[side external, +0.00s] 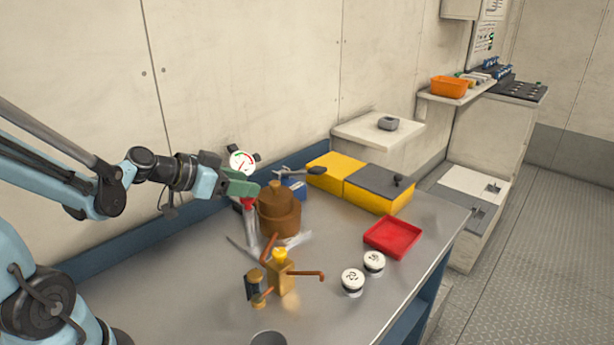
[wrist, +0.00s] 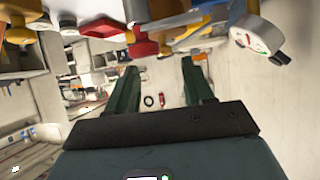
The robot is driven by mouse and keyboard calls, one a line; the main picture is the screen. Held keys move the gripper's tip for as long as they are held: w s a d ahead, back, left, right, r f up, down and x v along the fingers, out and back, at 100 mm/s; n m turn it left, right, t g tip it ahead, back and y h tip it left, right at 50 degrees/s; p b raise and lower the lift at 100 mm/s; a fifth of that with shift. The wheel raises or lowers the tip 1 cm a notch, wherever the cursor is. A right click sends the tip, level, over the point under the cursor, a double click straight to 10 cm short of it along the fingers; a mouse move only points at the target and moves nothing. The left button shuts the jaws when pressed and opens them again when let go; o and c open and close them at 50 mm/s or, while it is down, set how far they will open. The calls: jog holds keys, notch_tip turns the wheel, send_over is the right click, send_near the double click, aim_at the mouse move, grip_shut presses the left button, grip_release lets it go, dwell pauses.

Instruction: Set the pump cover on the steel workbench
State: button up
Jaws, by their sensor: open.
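The steel workbench (side external: 190,285) fills the middle of the side view and carries many items. I cannot tell for certain which item is the pump cover. A small rounded dark grey piece (side external: 388,123) lies on a white box-like surface behind the bench and may be it. A brown stepped round piece (side external: 279,212) stands on the bench. My gripper (side external: 243,187) is above the bench, left of the brown piece, with green fingers. In the wrist view my gripper (wrist: 160,85) has its fingers apart with nothing between them.
Near my gripper stand a dial gauge (side external: 242,162) and a red-topped item (side external: 248,204). A brass fitting with copper pipes (side external: 282,275), two white-topped jars (side external: 352,280), a red tray (side external: 392,237) and yellow boxes (side external: 335,172) occupy the bench. The bench's front left is clear.

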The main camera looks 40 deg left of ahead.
jog(key=shift+d+v, duration=0.4)
jog(key=shift+v, duration=2.05)
jog(key=s+d+f+n+g+y, duration=0.1)
jog(key=s+d+f+g, duration=0.1)
jog(key=d, duration=0.6)
jog(key=s+g, duration=0.1)
jog(key=g, duration=0.1)
jog(key=shift+f+n+g+y, duration=0.3)
jog(key=shift+f+g, duration=0.05)
jog(key=shift+g, duration=0.05)
jog(key=shift+o, duration=0.4)
jog(key=shift+s+d+r+n+y, duration=0.2)
jog(key=shift+s+r+n+y, duration=0.1)
jog(key=shift+s+y, duration=0.1)
jog(key=shift+a+f, duration=0.1)
